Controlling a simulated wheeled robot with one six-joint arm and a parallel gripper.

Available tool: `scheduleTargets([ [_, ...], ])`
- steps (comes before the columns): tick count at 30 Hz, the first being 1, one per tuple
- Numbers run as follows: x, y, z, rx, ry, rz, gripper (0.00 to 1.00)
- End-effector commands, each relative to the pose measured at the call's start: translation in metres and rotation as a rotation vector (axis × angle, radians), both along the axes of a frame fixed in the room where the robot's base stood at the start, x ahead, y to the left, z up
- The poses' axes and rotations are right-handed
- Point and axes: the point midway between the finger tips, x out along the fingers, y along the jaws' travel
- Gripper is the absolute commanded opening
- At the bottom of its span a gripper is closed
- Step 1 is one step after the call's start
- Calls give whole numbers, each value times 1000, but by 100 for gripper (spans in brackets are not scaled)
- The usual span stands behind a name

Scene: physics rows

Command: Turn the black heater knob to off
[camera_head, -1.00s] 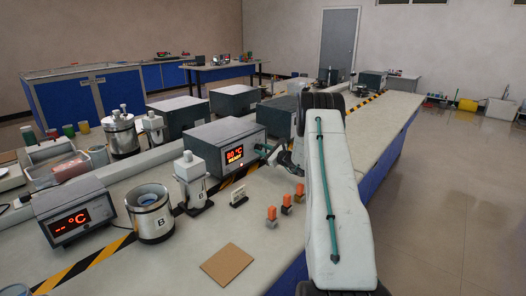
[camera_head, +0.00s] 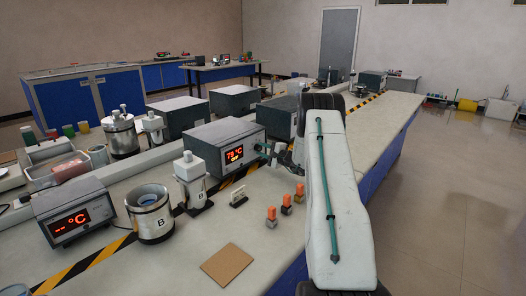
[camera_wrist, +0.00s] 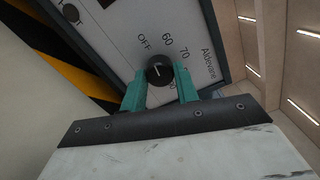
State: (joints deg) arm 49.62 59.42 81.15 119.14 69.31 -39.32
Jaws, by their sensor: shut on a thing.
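The black heater knob (camera_wrist: 158,69) sits on the grey front panel of the heater in the wrist view. The labels OFF, 60 and 70 are printed around it. A light pointer line shows on its face, but I cannot tell exactly which label it points at. My gripper (camera_wrist: 160,78) is shut on the knob, with one teal finger on each side. In the head view my gripper (camera_head: 262,149) is at the right part of the front of the heater box (camera_head: 215,152), and the knob is hidden there. The heater's display (camera_head: 234,154) is lit and appears to read 78 °C.
A second heater box (camera_head: 72,212) with a lit display stands at front left, beside a metal pot marked B (camera_head: 150,222). A white bottle-like vessel (camera_head: 191,184) stands left of my gripper. Small orange-topped blocks (camera_head: 271,215) and a brown square (camera_head: 227,263) lie nearer me.

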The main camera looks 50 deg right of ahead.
Motion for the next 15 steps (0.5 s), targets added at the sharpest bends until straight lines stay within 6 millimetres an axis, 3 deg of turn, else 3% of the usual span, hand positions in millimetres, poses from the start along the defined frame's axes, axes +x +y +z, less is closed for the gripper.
scheduleTargets([
  [15,-1,0,-2,-150,-8,-1,8],
])
